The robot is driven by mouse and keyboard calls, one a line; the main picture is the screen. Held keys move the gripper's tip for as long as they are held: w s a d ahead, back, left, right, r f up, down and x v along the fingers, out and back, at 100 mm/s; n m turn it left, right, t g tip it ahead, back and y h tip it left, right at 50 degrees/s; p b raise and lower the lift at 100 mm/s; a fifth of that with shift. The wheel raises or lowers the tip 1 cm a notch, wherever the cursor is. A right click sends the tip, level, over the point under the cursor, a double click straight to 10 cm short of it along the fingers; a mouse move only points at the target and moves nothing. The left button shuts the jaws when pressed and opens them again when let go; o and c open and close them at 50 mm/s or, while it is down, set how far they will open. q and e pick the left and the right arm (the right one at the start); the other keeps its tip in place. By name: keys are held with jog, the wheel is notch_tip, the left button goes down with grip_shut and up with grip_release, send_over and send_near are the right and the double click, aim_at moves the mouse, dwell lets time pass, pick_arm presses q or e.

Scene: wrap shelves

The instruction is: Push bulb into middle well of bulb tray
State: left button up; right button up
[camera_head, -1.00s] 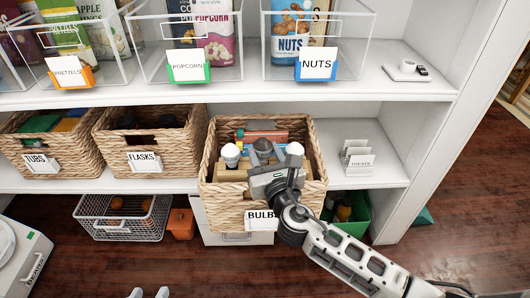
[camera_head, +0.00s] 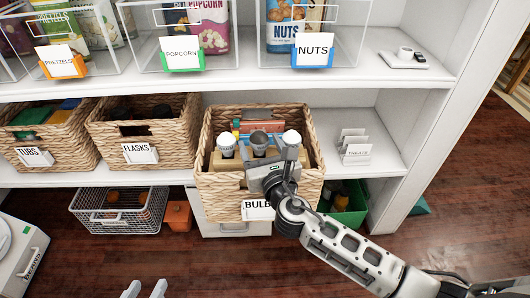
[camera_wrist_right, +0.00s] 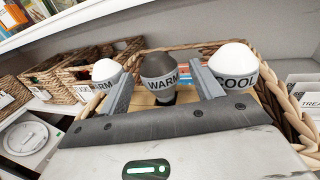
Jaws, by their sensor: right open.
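A woven basket labelled bulbs (camera_head: 205,184) holds a tan bulb tray (camera_head: 220,163) with three bulbs in a row. A dark-topped bulb (camera_head: 258,142) stands in the middle, between a left white bulb (camera_head: 227,145) and a right white bulb (camera_head: 291,138). The dark bulb's label reads "WARM" in the right wrist view (camera_wrist_right: 158,68). My right gripper (camera_head: 270,160) is open at the basket's front, its fingers apart on either side of the dark bulb in the wrist view. Whether they touch it cannot be told. The wells are hidden. My left gripper (camera_head: 145,290) is open and empty at the bottom edge.
Coloured boxes (camera_head: 262,127) lie behind the bulbs. A flasks basket (camera_head: 109,134) stands close on the left, and a small card holder (camera_head: 354,147) stands on the right. An upper shelf (camera_head: 200,82) with clear bins runs above the basket.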

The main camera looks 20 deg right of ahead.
jog(key=shift+s, duration=0.15)
pick_arm(q)
jog(key=shift+w+d+f, duration=0.1)
jog(key=shift+d+f, duration=0.2)
pick_arm(e)
jog(key=s, duration=1.5)
jog(key=shift+s+a, duration=0.15)
jog(key=shift+s, duration=0.15)
